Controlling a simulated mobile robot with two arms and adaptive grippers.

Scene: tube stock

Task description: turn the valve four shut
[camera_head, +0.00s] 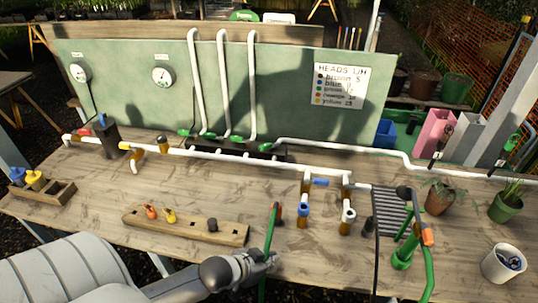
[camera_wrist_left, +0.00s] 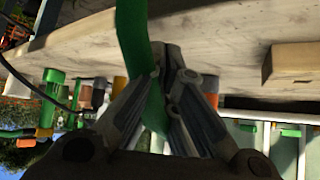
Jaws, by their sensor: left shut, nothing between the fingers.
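The white pipework (camera_head: 240,158) runs across the wooden bench. Several green valve levers (camera_head: 237,139) sit along a black block (camera_head: 262,151) at the foot of the green board. A yellow lever (camera_head: 125,145) is on the pipe at the left, and a blue lever (camera_head: 320,182) is right of centre. No valve number is legible, so I cannot tell which is valve four. My left gripper (camera_head: 272,257) is at the bench's front edge, shut and empty, apart from these levers. A green hose-like strip (camera_head: 269,240) passes close beside its fingers (camera_wrist_left: 172,55); contact is unclear. My right gripper is not seen.
A wooden block (camera_head: 190,227) with coloured pegs lies left of the gripper. At the right are a black grate (camera_head: 391,212), a green hose piece with an orange collar (camera_head: 427,237), potted plants (camera_head: 506,202) and a white cup (camera_head: 503,265). Bare bench lies left of centre.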

